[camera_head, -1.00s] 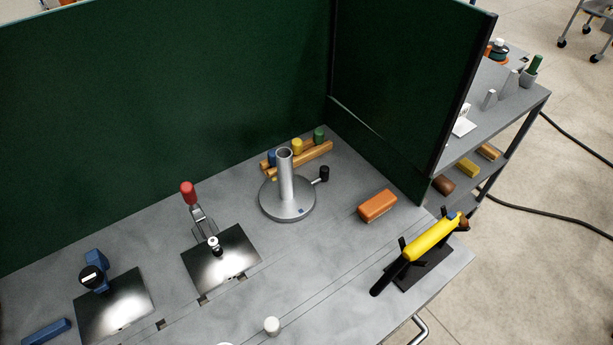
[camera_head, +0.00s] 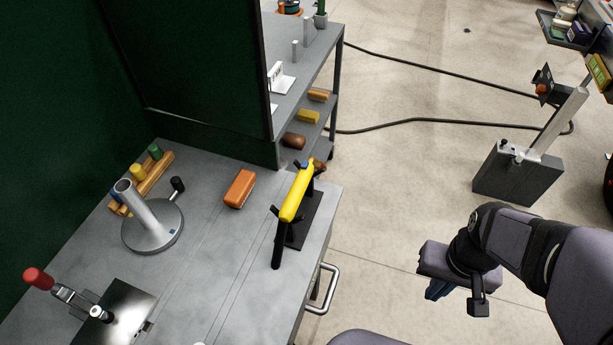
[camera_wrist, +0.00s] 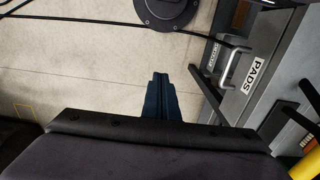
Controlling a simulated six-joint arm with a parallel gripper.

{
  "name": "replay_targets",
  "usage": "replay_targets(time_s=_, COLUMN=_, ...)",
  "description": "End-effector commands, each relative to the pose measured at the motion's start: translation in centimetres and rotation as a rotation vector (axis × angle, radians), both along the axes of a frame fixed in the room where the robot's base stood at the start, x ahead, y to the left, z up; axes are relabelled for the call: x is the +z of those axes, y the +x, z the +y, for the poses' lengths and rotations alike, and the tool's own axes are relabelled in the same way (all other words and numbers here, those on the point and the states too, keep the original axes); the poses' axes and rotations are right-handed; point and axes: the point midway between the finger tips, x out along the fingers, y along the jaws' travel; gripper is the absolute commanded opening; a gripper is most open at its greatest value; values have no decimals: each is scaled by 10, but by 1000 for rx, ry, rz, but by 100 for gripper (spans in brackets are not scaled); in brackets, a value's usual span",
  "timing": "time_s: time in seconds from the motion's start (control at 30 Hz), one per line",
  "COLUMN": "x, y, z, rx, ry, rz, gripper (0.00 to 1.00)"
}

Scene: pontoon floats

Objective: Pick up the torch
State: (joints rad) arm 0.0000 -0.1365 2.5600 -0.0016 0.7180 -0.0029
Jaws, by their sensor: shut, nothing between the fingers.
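The torch (camera_head: 297,195) has a yellow body and a black end. It rests tilted on a black stand (camera_head: 308,222) near the right edge of the grey bench. In the wrist view, part of the torch's yellow body (camera_wrist: 304,166) shows at the lower right edge. My gripper (camera_head: 436,291), with dark blue fingers, is off the bench to the right of the torch, over the floor and well apart from it. In the wrist view the fingers (camera_wrist: 161,82) are together and empty.
The bench (camera_head: 215,285) holds an orange block (camera_head: 240,188), a round metal base with a tube (camera_head: 150,225) and a red-handled clamp (camera_head: 62,290). A drawer handle (camera_head: 325,290) sticks out below the torch. Green panels stand behind. The floor between my gripper and the bench is clear.

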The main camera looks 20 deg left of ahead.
Motion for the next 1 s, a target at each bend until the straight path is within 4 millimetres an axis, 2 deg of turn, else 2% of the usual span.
replay_targets(time_s=0.1, x=0, y=0, z=0, rx=0, ry=0, rz=0, gripper=2)
replay_targets(time_s=0.3, x=0, y=0, z=0, rx=0, ry=0, rz=0, gripper=48)
replay_targets(time_s=0.6, x=1, y=1, z=0, rx=6, ry=0, rz=0, gripper=48)
replay_targets(time_s=0.73, x=5, y=8, z=5, rx=75, ry=2, rz=-2, gripper=48)
replay_targets(time_s=0.87, x=17, y=26, z=19, rx=259, ry=7, rz=-8, gripper=48)
replay_targets(time_s=1.0, x=35, y=56, z=47, rx=592, ry=14, rz=-19, gripper=48)
